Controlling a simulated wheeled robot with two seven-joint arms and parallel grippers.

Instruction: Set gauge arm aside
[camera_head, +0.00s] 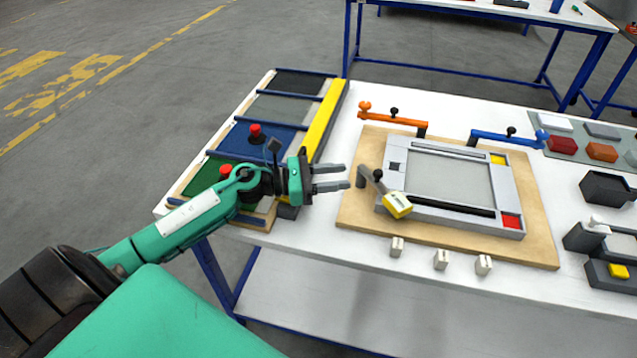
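The gauge arm (370,180) is a short grey arm with a black knob and a yellow gauge head (397,205). Its post stands at the left of the wooden board (537,222). The yellow head lies over the lower left corner of the grey frame (455,212). My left gripper (340,177) is green with two grey fingers, spread apart with nothing between them. Its fingertips point right and end just left of the gauge arm's post in the picture; I cannot tell their height over the table. My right gripper is not in view.
An orange arm (390,118) and a blue arm (505,137) stand at the board's back edge. Several small white blocks (441,260) line the table's front. A rack with coloured lanes (285,107) and red knobs lies left. Dark bins (607,188) stand right.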

